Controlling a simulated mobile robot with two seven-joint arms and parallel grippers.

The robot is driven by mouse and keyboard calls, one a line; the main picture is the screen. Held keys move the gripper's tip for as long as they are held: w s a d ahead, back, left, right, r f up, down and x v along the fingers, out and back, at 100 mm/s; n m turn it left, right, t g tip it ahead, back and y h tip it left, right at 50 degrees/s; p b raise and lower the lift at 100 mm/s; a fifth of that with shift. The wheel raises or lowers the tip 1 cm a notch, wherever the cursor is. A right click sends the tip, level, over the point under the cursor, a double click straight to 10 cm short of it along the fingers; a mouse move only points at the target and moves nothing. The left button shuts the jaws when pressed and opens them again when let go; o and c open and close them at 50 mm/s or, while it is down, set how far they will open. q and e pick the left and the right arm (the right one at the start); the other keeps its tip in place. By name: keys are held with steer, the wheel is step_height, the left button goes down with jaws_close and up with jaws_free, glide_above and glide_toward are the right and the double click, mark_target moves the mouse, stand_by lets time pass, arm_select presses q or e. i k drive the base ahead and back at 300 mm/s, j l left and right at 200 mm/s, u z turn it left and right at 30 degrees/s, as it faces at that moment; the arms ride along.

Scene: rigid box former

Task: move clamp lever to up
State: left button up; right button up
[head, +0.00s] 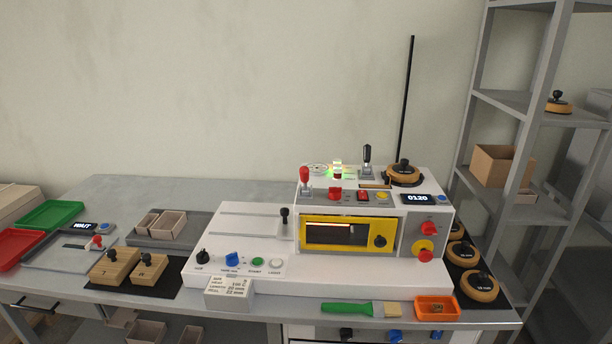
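The white box-forming machine (220,268) stands on the grey bench. Several levers show, and no label lets me tell which is the clamp lever. A red-knobbed lever (305,176) stands upright at the top left of the machine's raised housing. A black-handled lever (367,155) stands upright at the back of the housing top. A small black-knobbed lever (284,213) stands on the lower deck, left of the yellow-framed window (348,233). Neither of my grippers is in view.
Wooden blocks with black knobs (148,268), a green tray (52,214) and a red tray (18,250) are at left. A green-handled brush (345,308) and an orange tray (437,308) lie at the front. A tall black rod (406,100) rises behind the housing. Grey shelving (530,110) stands right.

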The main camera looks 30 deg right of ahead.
mark_target(303, 171)
steer(key=k+l, duration=0.1)
steer(key=l, duration=0.25)
steer(key=k+l+u, duration=0.1)
steer(key=l, duration=0.3)
steer(key=k+l+u, duration=0.1)
steer(key=l, duration=0.25)
steer(key=k+l, duration=0.15)
steer(key=l, duration=0.2)
steer(key=k+l+u, duration=0.1)
steer(key=l, duration=0.25)
steer(key=i+l, duration=0.1)
steer(key=l, duration=0.85)
steer(key=k+j, duration=0.15)
steer(key=k, duration=0.2)
steer(key=i+j, duration=0.7)
